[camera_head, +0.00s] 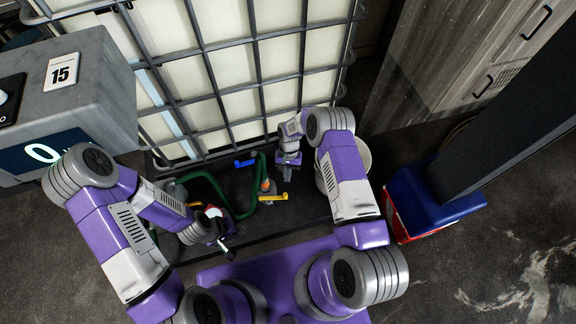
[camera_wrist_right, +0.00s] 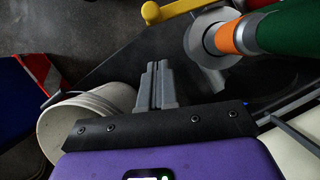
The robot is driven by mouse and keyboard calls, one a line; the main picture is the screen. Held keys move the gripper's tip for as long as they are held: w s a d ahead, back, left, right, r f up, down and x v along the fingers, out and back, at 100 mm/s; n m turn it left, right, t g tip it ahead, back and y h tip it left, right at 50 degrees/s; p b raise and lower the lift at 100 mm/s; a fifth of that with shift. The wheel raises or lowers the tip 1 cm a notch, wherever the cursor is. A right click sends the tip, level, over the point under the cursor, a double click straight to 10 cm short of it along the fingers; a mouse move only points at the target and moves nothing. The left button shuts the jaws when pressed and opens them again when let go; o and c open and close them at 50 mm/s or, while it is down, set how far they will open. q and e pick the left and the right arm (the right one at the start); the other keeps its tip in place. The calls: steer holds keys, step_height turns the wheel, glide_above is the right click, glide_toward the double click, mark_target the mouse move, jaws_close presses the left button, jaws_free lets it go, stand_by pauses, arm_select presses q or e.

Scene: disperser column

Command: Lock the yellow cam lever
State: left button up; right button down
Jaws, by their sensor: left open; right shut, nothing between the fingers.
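The yellow cam lever (camera_head: 273,197) sticks out sideways from the grey coupling (camera_head: 267,188) at the end of a green hose with an orange band (camera_head: 265,184). In the right wrist view the yellow lever (camera_wrist_right: 182,10) crosses the top edge, its rounded end towards the left, and the coupling (camera_wrist_right: 207,42) is at its right. My right gripper (camera_head: 287,174) is shut and empty, beyond and to the right of the lever in the head view. Its fingers (camera_wrist_right: 157,72) are apart from lever and coupling. My left gripper (camera_head: 228,248) is open, low at the left.
A blue lever (camera_head: 245,162) lies behind the coupling. The green hose (camera_head: 212,188) loops left. A caged white tank (camera_head: 240,75) stands behind. A white bucket (camera_wrist_right: 85,120) is close beside my right gripper. A blue and red box (camera_head: 425,205) stands to the right.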

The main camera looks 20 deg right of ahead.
arm_select(q)
steer(key=shift+f, duration=0.1)
arm_select(e)
steer(key=shift+s+a+r, duration=0.1)
steer(key=shift+s+a, duration=0.15)
steer(key=shift+s, duration=0.35)
steer(key=shift+s+a, duration=0.25)
steer(key=shift+s, duration=0.35)
steer(key=shift+s+a+r, duration=0.1)
steer(key=shift+s+a, duration=0.15)
steer(key=shift+s, duration=0.35)
